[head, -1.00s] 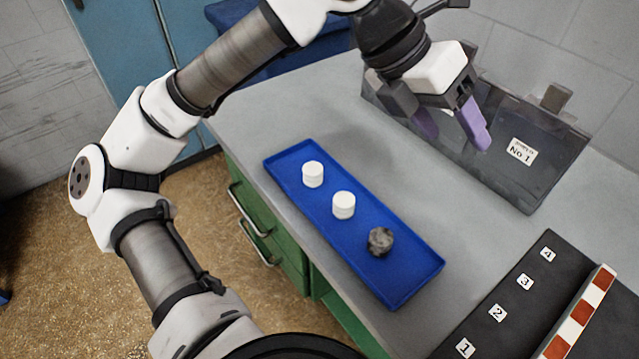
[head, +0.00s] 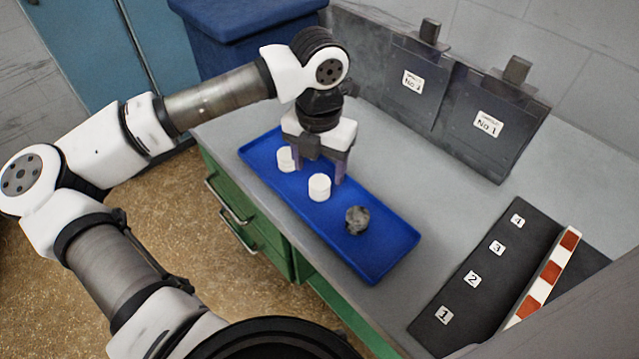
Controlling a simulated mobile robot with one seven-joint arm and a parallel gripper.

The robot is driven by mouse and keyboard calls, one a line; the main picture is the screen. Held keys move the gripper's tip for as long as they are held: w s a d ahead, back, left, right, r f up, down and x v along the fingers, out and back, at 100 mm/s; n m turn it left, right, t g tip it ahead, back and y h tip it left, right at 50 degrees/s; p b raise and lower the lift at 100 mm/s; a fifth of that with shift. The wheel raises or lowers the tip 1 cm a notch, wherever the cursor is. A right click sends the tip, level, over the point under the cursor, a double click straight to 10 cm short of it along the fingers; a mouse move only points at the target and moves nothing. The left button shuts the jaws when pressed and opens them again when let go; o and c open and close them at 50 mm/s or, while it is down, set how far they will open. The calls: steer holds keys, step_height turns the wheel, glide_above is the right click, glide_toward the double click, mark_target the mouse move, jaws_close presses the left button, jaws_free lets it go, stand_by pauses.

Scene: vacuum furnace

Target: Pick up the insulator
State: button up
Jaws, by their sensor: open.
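Two white cylinders, which look like insulators, stand upright in a blue tray (head: 385,252). The left white cylinder (head: 284,160) is partly hidden by a finger of my gripper, and the middle white cylinder (head: 319,187) is in plain view. A rough dark grey piece (head: 357,220) sits toward the tray's near right end. My gripper (head: 319,172) is open and points down over the tray. Its purple fingers are low, one beside the left cylinder and one behind the middle cylinder. I cannot tell whether either finger touches a cylinder.
Two dark panels with labels, one marked No 1 (head: 488,125), stand along the back of the grey bench (head: 450,190). A dark board numbered 1 to 4 (head: 490,235) and a red and white striped bar (head: 543,275) lie at the right. Bare bench separates tray and board.

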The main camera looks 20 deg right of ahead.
mark_target(320, 182)
steer(key=shift+d+f+p, duration=0.1)
steer(key=shift+f+p, duration=0.8)
steer(key=shift+f, duration=1.7)
steer(key=c, duration=1.1)
steer(key=shift+r, duration=0.15)
